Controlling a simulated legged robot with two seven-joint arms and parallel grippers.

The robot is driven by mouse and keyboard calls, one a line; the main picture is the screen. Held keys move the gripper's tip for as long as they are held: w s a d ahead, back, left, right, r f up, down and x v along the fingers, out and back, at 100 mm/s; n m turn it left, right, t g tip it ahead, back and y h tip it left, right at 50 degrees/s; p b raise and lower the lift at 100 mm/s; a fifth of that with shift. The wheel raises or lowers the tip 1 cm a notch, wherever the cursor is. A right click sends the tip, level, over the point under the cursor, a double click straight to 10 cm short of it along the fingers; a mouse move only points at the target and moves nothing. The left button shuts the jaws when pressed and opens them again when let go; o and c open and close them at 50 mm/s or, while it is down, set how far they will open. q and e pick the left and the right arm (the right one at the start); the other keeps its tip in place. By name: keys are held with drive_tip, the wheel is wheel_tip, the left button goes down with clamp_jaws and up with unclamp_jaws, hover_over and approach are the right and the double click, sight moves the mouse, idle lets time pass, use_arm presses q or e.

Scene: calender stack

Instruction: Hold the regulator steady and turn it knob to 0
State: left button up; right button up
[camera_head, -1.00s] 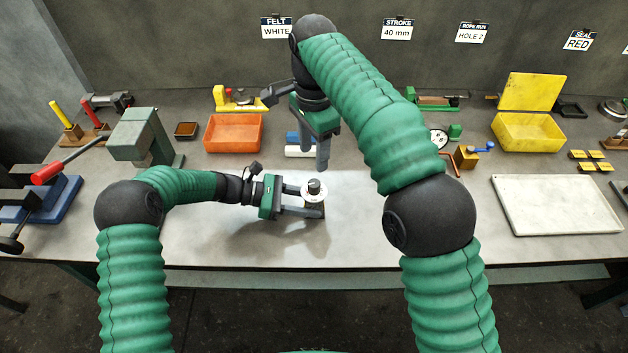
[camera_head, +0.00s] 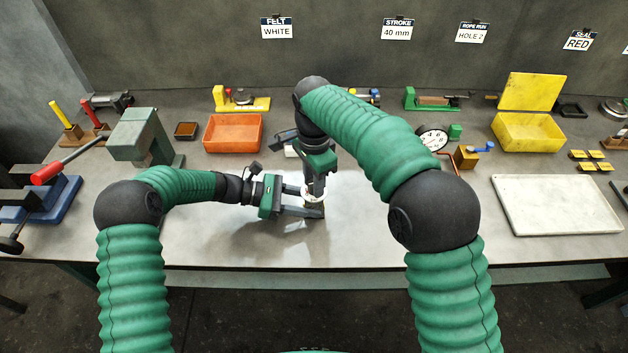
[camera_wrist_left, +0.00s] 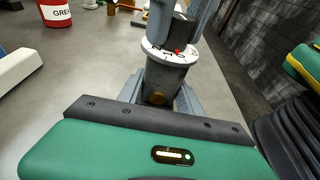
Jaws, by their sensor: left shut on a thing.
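The regulator (camera_head: 315,209) stands at the front middle of the bench, with a grey body and a white dial plate (camera_wrist_left: 154,51) on top. My left gripper (camera_head: 306,203) is shut on its body from the left. The left wrist view shows the two fingers on either side of the body. My right gripper (camera_head: 315,189) points down from above, its fingers at the knob over the dial. A red mark and small dark marks show on the dial, too small to read. The right fingers' closure is unclear.
An orange bin (camera_head: 233,134) and a yellow bin (camera_head: 528,133) stand farther back. A white tray (camera_head: 556,205) lies at the right. A round gauge (camera_head: 432,138) stands behind my right arm.

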clamp_jaws()
use_arm(q)
drive_tip(key=shift+s, duration=0.1)
use_arm(e)
drive_tip(key=shift+w+n, duration=0.1)
drive_tip(key=shift+n, duration=1.3)
drive_tip(key=o, duration=0.6)
unclamp_jaws()
wheel_tip(320, 180, up, 12)
